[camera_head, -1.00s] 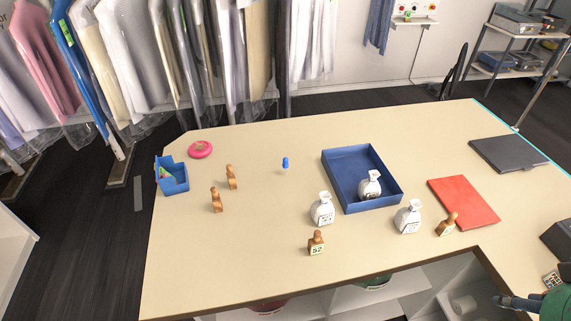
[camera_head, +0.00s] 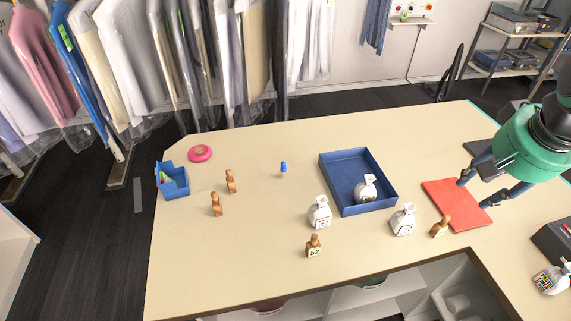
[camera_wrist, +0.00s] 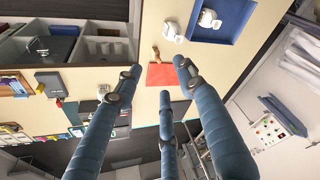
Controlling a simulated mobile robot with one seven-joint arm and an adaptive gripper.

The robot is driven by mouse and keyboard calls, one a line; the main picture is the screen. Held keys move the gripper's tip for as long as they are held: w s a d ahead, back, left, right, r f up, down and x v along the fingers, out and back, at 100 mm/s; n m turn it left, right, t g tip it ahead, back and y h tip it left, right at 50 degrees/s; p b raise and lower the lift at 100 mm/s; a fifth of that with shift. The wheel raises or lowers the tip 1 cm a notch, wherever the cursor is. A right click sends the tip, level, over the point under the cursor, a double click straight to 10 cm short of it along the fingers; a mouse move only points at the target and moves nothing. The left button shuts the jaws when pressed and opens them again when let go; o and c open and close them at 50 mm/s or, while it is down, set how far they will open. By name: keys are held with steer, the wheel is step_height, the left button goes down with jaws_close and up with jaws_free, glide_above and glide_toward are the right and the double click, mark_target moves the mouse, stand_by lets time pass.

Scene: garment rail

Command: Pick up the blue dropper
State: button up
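The blue dropper (camera_head: 283,168) stands on the beige table left of the blue tray, small, with a blue top and a pale lower part. It is apart from other objects. My gripper (camera_head: 474,193) is at the right of the head view, above the red folder (camera_head: 456,203), far to the right of the dropper. Its fingers are spread and hold nothing. In the wrist view my gripper (camera_wrist: 160,85) shows its dark blue fingers apart, with the red folder (camera_wrist: 161,75) beyond them. I cannot make out the dropper in the wrist view.
A blue tray (camera_head: 331,183) holds one white bottle. White bottles (camera_head: 319,212) and wooden stamps (camera_head: 314,246) stand near the table's front. A blue box (camera_head: 173,181) and pink disc (camera_head: 200,153) are at the left. The table around the dropper is clear.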

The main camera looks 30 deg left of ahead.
steer(key=w+a+n+g+p, duration=0.1)
steer(key=w+a+p, duration=0.2)
steer(key=w+a, duration=0.9)
steer(key=n+g+p, duration=0.2)
steer(key=g+p, duration=0.1)
steer(key=p, duration=0.4)
glide_above(283, 163)
step_height(283, 163, down, 26)
steer(key=shift+w+r+h, duration=0.1)
steer(key=shift+w+h, duration=0.1)
steer(key=shift+h, duration=0.2)
steer(key=shift+f, duration=4.3)
steer(key=shift+f, duration=0.1)
steer(key=shift+s+f+p, duration=0.1)
steer(key=shift+f+p, duration=0.5)
steer(key=shift+f, duration=1.9)
